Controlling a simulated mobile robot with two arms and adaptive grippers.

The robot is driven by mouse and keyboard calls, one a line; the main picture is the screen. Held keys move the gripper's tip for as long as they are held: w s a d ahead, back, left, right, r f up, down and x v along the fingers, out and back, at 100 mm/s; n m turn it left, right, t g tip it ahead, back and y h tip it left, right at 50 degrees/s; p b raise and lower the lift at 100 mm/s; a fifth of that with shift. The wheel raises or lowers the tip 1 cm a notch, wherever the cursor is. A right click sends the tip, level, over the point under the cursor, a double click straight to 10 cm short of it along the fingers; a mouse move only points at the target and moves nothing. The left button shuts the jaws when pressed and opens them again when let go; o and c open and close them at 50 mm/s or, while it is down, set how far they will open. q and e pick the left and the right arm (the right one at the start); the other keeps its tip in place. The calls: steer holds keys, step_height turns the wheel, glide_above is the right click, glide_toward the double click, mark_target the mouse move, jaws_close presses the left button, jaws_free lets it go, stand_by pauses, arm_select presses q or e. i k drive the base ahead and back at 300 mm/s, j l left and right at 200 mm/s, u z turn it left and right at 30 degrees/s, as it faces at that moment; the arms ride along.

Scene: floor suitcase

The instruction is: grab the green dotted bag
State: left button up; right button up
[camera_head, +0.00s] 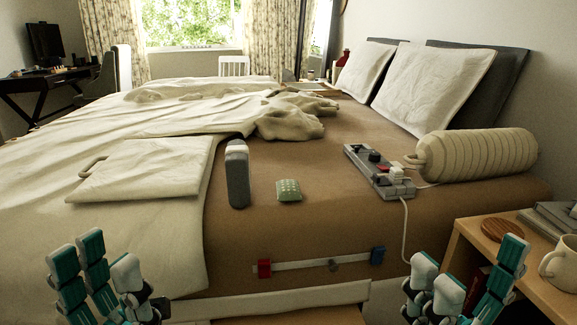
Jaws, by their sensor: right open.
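My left gripper (105,285) is at the lower left, in front of the bed and well apart from the bag. Its fingers are raised and spread, with nothing seen between them. My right gripper (465,285) is at the lower right, in front of the bed near the wooden nightstand. It is open and empty, apart from the bag. The lower parts of both grippers are cut off by the frame.
A power strip (379,172) and a ribbed cream roll (477,155) lie to the right. A cream flat bag (145,170) lies left. A nightstand (470,232) holds a mug (559,264). The bed around the bag is clear.

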mark_target(287, 190)
steer(key=k+l+z, duration=0.1)
steer(key=k+z, duration=0.15)
steer(key=k, duration=0.4)
steer(key=j+z, duration=0.2)
steer(key=z, duration=0.25)
steer(key=i+j+z, duration=0.1)
steer(key=j+z, duration=0.15)
steer(key=z, duration=0.25)
steer(key=j+z, duration=0.2)
steer(key=z, duration=0.25)
steer(key=j+z, duration=0.2)
steer(key=z, duration=0.3)
steer(key=k+j, duration=0.15)
steer(key=j, duration=0.25)
steer(key=k+j, duration=0.15)
steer(key=j, duration=0.2)
steer(key=k+j, duration=0.2)
steer(key=j, duration=0.2)
